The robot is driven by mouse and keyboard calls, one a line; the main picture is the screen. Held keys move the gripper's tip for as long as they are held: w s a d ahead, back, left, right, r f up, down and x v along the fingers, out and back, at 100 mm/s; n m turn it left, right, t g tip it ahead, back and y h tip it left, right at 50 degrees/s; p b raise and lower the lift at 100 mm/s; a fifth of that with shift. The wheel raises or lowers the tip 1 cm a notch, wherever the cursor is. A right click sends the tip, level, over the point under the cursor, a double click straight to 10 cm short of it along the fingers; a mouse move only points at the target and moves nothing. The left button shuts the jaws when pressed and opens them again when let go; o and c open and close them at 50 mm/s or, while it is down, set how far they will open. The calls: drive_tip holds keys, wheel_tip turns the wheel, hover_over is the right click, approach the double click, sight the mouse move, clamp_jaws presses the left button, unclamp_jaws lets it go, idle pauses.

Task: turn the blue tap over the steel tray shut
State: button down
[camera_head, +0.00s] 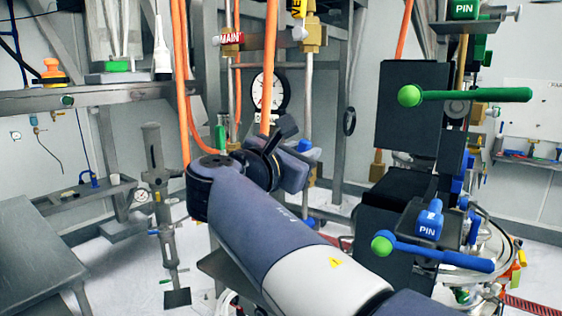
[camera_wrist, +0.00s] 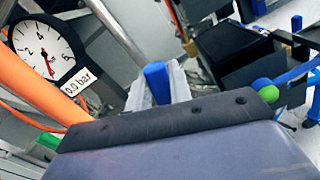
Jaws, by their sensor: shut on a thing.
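My gripper (camera_head: 304,153) is in the middle of the head view, partly hidden behind my own wrist. In the wrist view its two grey fingers (camera_wrist: 157,90) are shut on a blue handle, the blue tap (camera_wrist: 157,76), which sticks up between them. A bit of the blue tap (camera_head: 304,145) also shows at the gripper in the head view. The tap's body is hidden, so I cannot tell its angle. A grey plate (camera_head: 218,264) shows partly below my arm; I cannot tell whether it is the steel tray.
A round gauge (camera_head: 268,91) and orange hoses (camera_head: 180,70) stand close behind my gripper. Black boxes (camera_head: 407,110) with a green lever (camera_head: 475,95) and a blue lever (camera_head: 440,254) stand to the right. A grey table (camera_head: 35,245) is at the left.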

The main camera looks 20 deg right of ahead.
drive_tip(key=s+d+f+m+b, duration=0.2)
drive_tip(key=f+m+b, duration=0.3)
drive_tip(key=m+b, duration=0.9)
drive_tip(key=shift+s+d+f, duration=0.2)
drive_tip(key=shift+s+f, duration=0.05)
drive_tip(key=shift+s, duration=0.35)
drive_tip(key=shift+m, duration=0.4)
drive_tip(key=c, duration=1.3)
unclamp_jaws()
drive_tip(key=shift+b+v, duration=0.65)
drive_tip(key=shift+v, duration=4.8)
